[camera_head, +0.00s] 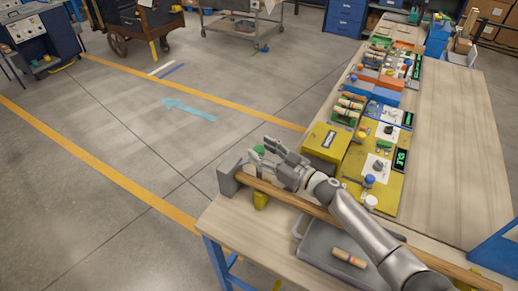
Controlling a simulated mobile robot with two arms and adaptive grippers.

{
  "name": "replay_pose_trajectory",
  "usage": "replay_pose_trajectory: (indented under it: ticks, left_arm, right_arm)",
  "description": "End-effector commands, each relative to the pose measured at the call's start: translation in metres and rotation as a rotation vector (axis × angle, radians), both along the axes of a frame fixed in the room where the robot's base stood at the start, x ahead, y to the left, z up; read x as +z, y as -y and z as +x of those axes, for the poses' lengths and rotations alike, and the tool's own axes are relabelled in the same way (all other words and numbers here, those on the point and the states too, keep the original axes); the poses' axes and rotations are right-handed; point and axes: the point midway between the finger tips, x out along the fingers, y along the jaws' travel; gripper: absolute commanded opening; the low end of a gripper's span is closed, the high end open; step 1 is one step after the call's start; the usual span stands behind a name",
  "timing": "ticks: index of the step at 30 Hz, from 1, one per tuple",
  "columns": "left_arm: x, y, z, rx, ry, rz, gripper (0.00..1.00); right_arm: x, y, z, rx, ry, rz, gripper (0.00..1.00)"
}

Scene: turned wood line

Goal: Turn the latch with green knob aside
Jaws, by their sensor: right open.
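The green knob (258,149) shows as a small green patch by the near left corner of the wooden table (232,214). My right gripper (264,151) reaches in from the lower right and is open. Its fingertips are at the green knob, which appears between or just behind them; I cannot tell whether they touch. The rest of the latch is hidden by the gripper or too small to make out. My left gripper is not in view.
A wooden rail (282,194) with a grey end block (229,178) runs under my right arm. A grey tray (312,250) holds a striped turned piece (349,258). A yellow box (326,143) and panels with knobs stand right of the gripper. Open floor lies left.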

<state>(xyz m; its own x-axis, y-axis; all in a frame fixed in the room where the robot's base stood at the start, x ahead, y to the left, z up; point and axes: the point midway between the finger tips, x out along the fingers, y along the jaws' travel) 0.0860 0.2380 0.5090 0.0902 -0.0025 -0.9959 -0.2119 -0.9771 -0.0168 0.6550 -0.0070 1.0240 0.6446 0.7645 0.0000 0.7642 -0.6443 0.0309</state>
Motion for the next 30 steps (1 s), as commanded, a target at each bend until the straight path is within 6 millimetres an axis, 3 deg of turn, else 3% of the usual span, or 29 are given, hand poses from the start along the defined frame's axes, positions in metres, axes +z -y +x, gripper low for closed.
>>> replay_pose_trajectory:
  ticks: [9,20,26,30]
  left_arm:
    - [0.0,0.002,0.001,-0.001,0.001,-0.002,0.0]
    - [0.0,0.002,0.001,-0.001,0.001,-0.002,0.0]
    - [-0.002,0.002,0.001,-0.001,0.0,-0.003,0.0]
    - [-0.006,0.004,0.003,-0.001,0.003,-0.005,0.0]
  right_arm:
    - [-0.001,0.038,-0.031,-0.001,-0.001,-0.002,0.52]
    - [0.0,0.043,-0.036,-0.001,-0.001,0.001,0.52]
    - [0.005,0.048,-0.031,-0.026,-0.001,0.02,0.29]
    - [0.018,0.064,-0.015,-0.103,-0.009,0.078,0.11]
